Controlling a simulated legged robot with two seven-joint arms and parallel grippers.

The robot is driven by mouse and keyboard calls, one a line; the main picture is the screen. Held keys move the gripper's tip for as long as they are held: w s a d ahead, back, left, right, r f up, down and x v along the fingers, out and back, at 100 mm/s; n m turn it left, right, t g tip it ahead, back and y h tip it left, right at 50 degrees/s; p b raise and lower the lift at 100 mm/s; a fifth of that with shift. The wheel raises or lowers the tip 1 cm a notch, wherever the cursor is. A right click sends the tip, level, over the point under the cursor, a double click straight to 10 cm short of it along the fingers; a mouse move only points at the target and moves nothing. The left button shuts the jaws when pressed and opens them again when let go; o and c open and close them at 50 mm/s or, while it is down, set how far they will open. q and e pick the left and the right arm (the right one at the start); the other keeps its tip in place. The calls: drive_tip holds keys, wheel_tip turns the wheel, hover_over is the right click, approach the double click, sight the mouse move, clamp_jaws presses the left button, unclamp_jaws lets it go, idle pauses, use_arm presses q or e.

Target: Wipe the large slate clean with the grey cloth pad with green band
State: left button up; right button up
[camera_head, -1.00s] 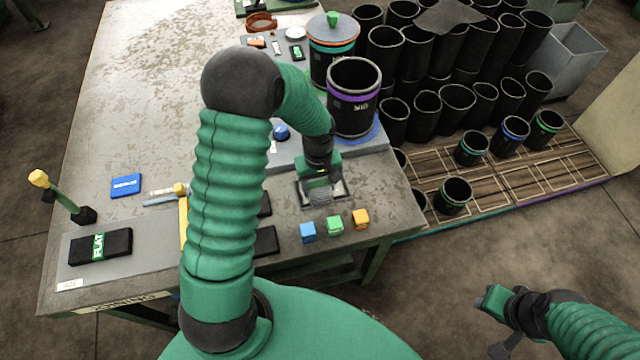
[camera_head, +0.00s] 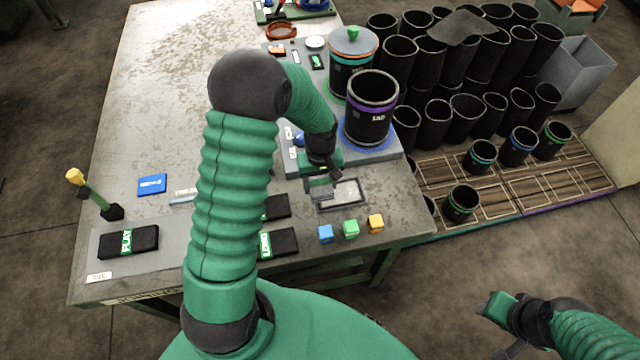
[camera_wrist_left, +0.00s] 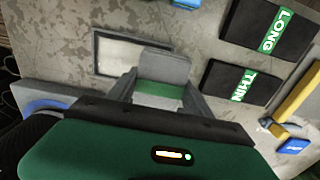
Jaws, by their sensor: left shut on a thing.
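The slate (camera_head: 349,190) is a dark-framed rectangle with a pale, smeared face, lying flat on the bench. It also shows in the left wrist view (camera_wrist_left: 112,55). My left gripper (camera_head: 322,183) is shut on the grey cloth pad with green band (camera_wrist_left: 165,68), whose green band shows between the fingers in the wrist view. The pad is over the slate's left part in the head view and hides some of it. I cannot tell whether pad and slate touch. My right gripper (camera_head: 500,312) is at the lower right, away from the bench; its jaw opening is unclear.
Blue (camera_head: 326,234), green (camera_head: 351,229) and orange (camera_head: 376,223) cubes stand in front of the slate. Black labelled packs (camera_head: 128,242) lie left of it. A purple-banded black sleeve (camera_head: 370,110) stands on a raised plate behind. Many black sleeves stand right of the bench.

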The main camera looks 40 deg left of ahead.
sight(319, 182)
use_arm(q)
wheel_tip(319, 182, up, 2)
drive_tip(key=shift+a+r+p, duration=0.1)
drive_tip(key=shift+p, duration=0.55)
drive_tip(key=shift+a+r+p, duration=0.1)
drive_tip(key=shift+r+p, duration=0.25)
drive_tip(key=shift+r, duration=0.05)
